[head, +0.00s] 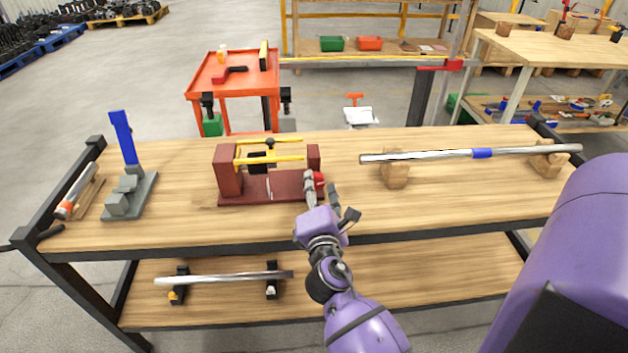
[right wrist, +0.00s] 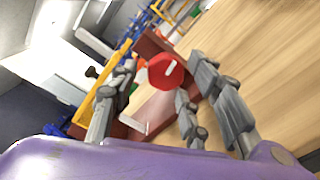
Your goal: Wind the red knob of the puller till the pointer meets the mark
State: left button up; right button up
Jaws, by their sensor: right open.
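The puller has a dark red frame (head: 229,172) with yellow bars (head: 268,159) and a black block (head: 258,163) between its end plates. The red knob (head: 319,180) is on the outer side of its right end plate. In the right wrist view the knob (right wrist: 166,71) shows a white line on its face. A pale strip (right wrist: 131,124) lies on the base there; I cannot tell whether it is the pointer or the mark. My right gripper (head: 323,193) is open, its fingers (right wrist: 160,95) spread on either side of the knob with no clear contact. My left gripper is out of view.
A grey stand with a blue handle (head: 122,137) and an orange-tipped cylinder (head: 75,192) are at the left. Bare tabletop (head: 450,205) lies right of the gripper. A red cart (head: 236,80) stands behind.

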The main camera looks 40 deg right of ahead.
jog(key=shift+x, duration=1.2)
jog(key=c, duration=0.5)
jog(key=shift+w, duration=0.1)
jog(key=c, duration=0.5)
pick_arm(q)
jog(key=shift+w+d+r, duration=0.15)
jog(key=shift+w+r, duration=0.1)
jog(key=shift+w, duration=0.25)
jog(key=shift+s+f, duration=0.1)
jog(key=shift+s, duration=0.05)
pick_arm(e)
jog(key=shift+r, duration=0.15)
